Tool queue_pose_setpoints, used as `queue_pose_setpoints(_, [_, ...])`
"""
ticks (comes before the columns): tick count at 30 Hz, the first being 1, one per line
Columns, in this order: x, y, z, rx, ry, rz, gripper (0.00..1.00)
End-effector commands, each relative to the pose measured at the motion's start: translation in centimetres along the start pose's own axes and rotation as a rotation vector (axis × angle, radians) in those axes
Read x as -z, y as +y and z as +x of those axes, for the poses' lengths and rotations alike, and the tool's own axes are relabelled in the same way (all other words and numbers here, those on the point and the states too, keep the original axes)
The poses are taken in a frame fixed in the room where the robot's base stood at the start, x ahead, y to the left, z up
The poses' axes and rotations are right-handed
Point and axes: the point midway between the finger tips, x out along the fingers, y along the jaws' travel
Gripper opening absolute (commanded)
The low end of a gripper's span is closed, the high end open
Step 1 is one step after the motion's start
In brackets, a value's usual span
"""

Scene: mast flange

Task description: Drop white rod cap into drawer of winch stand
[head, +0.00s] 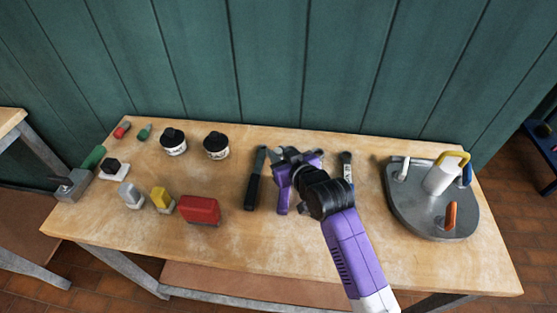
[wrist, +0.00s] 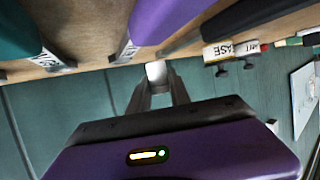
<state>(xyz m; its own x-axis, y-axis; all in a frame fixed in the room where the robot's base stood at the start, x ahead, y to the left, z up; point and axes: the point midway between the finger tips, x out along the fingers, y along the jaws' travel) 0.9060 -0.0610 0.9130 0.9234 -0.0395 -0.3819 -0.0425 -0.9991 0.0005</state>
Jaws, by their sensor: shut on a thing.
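My gripper (wrist: 157,88) is shut on a small white piece, the white rod cap (wrist: 156,72), which sits between the fingertips in the wrist view. In the head view my purple gripper and wrist are over the middle of the wooden bench (head: 340,250), and my arm comes in from the lower right. The cap cannot be made out there. I cannot pick out the winch stand or its drawer with certainty in either view.
A grey plate (head: 415,215) with a white cylinder (head: 441,176) stands at the right. Two black-lidded jars (head: 216,146), a red block (head: 199,210) and several small items lie left. A green wall (head: 270,60) is behind.

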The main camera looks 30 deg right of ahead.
Motion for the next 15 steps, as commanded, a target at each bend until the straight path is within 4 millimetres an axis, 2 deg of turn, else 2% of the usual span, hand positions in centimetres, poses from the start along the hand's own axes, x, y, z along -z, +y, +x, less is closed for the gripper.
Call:
queue_pose_setpoints(2, [-1.4, 0.0, 0.5, 0.001, -0.004, 0.001, 0.0])
queue_pose_setpoints(6, [-2.5, 0.0, 1.0, 0.0, -0.001, 0.001, 0.0])
queue_pose_setpoints(15, [-2.6, 0.0, 1.1, 0.0, 0.0, 0.001, 0.0])
